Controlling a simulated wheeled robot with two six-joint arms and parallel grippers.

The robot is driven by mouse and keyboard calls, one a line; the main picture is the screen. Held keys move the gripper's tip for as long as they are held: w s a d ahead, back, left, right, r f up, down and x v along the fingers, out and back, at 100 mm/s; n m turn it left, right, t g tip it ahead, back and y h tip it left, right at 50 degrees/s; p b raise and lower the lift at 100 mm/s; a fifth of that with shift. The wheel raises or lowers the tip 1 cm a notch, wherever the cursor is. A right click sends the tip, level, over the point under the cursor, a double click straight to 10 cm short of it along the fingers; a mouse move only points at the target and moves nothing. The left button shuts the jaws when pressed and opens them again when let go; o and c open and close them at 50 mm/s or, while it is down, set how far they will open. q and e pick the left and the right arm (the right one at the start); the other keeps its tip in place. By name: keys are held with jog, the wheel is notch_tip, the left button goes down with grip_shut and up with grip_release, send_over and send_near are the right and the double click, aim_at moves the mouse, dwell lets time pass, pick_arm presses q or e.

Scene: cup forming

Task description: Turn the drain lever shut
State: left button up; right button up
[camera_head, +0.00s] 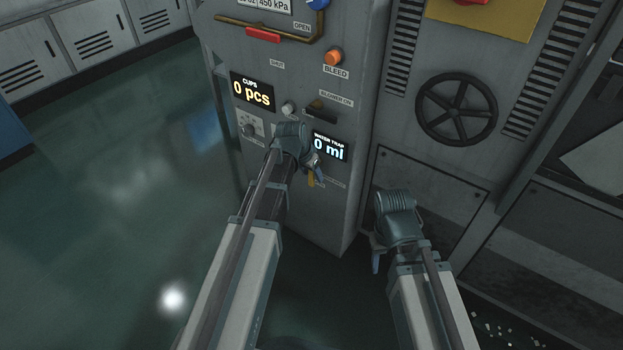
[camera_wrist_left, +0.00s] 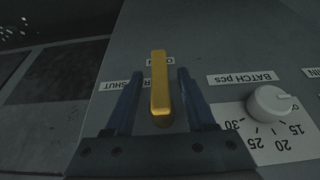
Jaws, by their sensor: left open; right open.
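The yellow drain lever (camera_wrist_left: 160,85) lies between the two spread fingers of my left gripper (camera_wrist_left: 157,95) in the left wrist view, with a gap on each side. It points up in that view, toward a partly hidden label at its tip; a SHUT label is to its left. In the head view the lever (camera_head: 311,180) shows as a small yellow piece just below my left gripper (camera_head: 315,166), which hides part of it. My left gripper is open. My right gripper (camera_head: 376,254) is open and empty, low in front of the machine, away from the lever.
A white batch dial (camera_wrist_left: 270,103) is right of the lever in the wrist view. A water trap display (camera_head: 330,146) reads 0 ml just by my left gripper. A cups display (camera_head: 253,93) reads 0 pcs. A black handwheel (camera_head: 457,108) is on the machine to the right.

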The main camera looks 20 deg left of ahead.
pick_arm(q)
grip_shut()
dwell(1.4)
